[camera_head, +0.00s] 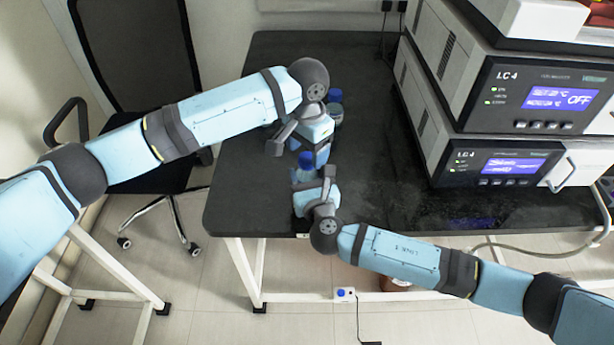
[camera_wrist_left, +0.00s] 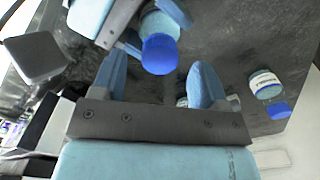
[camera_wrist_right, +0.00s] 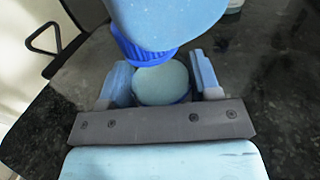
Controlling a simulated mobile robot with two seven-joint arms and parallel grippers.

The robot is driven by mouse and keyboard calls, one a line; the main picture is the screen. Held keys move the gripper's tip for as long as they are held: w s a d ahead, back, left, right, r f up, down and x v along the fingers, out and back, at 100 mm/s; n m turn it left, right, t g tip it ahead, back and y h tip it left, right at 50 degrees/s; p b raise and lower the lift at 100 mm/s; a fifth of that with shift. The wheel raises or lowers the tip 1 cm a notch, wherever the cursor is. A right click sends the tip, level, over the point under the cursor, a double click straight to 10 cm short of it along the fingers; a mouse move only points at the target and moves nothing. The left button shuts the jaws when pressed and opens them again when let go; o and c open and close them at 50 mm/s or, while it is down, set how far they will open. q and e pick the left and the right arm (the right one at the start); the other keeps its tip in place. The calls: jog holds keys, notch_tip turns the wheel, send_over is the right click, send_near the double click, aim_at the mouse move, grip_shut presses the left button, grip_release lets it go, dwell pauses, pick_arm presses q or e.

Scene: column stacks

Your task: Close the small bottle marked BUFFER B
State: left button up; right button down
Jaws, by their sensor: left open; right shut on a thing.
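A small bottle (camera_head: 303,176) with a blue cap (camera_head: 306,159) is near the front left part of the black bench. My right gripper (camera_wrist_right: 160,88) is shut on the bottle's pale body, which shows between its fingers in the right wrist view. In that view the ribbed blue cap (camera_wrist_right: 143,50) is above the body, partly hidden by my left arm's pale blue part. My left gripper (camera_wrist_left: 160,85) is open, with the blue cap (camera_wrist_left: 160,55) between and beyond its fingers. I cannot tell how fully the cap is seated. No label is readable.
Another blue-capped bottle (camera_head: 335,115) stands behind my left gripper; a labelled bottle (camera_wrist_left: 265,84) shows in the left wrist view. Stacked LC-4 instruments (camera_head: 490,165) fill the right of the bench (camera_head: 375,160). The bench between is clear. An office chair (camera_head: 150,170) stands left.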

pick_arm(q)
notch_tip(320, 180, up, 10)
dwell(0.3)
jog(key=shift+r, duration=0.1)
pick_arm(e)
jog(key=shift+c, duration=1.2)
grip_release()
pick_arm(q)
jog(key=shift+r+p, duration=0.7)
jog(key=shift+p, duration=0.05)
pick_arm(e)
jog(key=v, duration=1.3)
jog(key=shift+s+d, duration=0.2)
jog(key=shift+s, duration=0.15)
